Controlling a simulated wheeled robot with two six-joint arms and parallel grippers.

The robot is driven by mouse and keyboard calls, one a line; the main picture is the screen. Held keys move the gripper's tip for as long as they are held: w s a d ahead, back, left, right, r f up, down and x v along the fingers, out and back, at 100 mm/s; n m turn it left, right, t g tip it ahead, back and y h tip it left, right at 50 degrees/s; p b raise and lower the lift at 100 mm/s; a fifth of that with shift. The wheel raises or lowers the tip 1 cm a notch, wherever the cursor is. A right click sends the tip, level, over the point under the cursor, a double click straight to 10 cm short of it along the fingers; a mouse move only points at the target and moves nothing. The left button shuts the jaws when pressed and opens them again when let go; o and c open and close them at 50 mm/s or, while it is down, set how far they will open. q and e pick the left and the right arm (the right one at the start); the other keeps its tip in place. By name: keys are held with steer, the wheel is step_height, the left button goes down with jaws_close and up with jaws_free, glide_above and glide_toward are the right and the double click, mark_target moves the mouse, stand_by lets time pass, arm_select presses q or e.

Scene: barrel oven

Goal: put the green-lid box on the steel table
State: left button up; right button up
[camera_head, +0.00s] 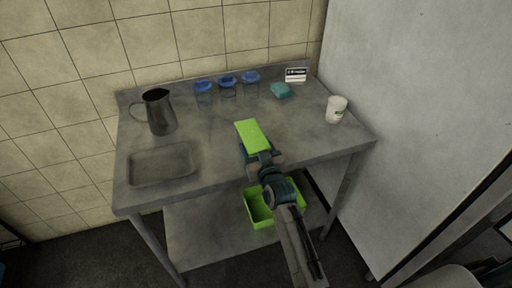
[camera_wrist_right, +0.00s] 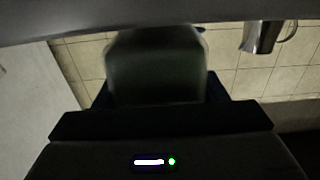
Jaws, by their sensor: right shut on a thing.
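The green-lid box (camera_head: 252,135) shows in the head view as a bright green lid at the front middle of the steel table (camera_head: 215,165). My right gripper (camera_head: 249,151) is shut on its near end. I cannot tell whether the box touches the tabletop or hangs just above it. In the right wrist view the box (camera_wrist_right: 155,68) is a dark, blurred block between the fingers. My left gripper is not in view.
A metal jug (camera_head: 160,112), a shallow tray (camera_head: 163,163), several blue-lidded jars (camera_head: 228,88), a teal item (camera_head: 280,90), a small sign (camera_head: 296,75) and a white cup (camera_head: 336,109) stand on the table. A green bin (camera_head: 258,208) sits on the lower shelf.

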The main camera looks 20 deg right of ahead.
steer(key=shift+f, duration=0.45)
steer(key=shift+f, duration=0.1)
steer(key=o, duration=1.1)
